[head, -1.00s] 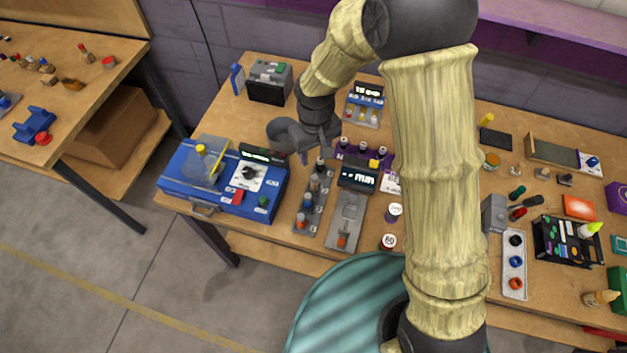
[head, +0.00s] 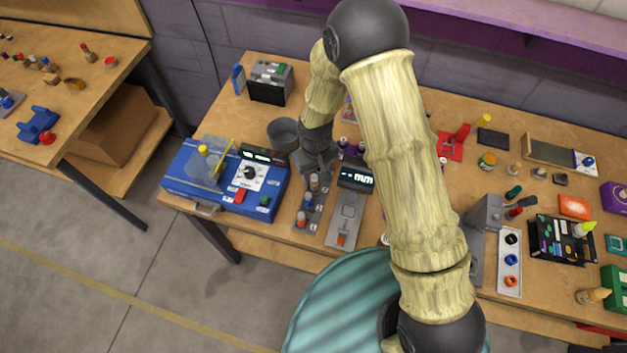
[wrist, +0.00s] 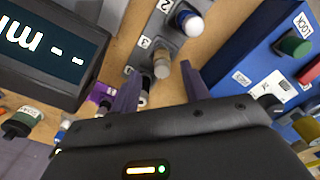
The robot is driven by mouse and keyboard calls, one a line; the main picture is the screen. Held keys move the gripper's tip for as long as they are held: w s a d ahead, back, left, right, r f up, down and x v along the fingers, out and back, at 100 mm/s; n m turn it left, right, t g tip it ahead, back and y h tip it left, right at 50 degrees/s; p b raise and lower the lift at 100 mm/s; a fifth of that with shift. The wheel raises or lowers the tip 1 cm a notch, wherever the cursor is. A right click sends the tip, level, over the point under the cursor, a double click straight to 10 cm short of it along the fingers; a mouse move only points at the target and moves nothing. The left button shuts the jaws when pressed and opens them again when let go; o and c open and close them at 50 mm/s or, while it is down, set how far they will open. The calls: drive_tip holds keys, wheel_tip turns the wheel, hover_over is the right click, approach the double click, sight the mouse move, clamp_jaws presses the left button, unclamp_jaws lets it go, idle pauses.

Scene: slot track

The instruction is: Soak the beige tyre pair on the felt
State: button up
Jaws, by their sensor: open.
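The beige tyre pair (wrist: 161,66) stands in the grey numbered rack (wrist: 138,58), by the mark 3. In the head view it shows as a small pale top (head: 314,182) in the same rack (head: 318,212), just on the near side of my gripper (head: 318,168). In the wrist view my gripper (wrist: 160,90) is open, with its two dark fingers apart and the tyre pair showing between and just past their tips. I see no grip on it. I cannot tell which surface is the felt.
A blue box with a dial (head: 225,190) is close on the left of the rack. A grey gauge with a lit display (head: 356,178) is close on the right. A purple holder (head: 350,150) and a grey round cup (head: 284,134) stand behind. My arm hides the table's middle.

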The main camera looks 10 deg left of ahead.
sight(315, 176)
drive_tip(key=shift+f, duration=0.15)
drive_tip(key=shift+a+f+p, duration=0.1)
drive_tip(key=shift+f+p, duration=1.1)
drive_tip(key=shift+f, duration=1.25)
drive_tip(key=shift+s, duration=0.1)
drive_tip(key=shift+c, duration=0.3)
clamp_jaws()
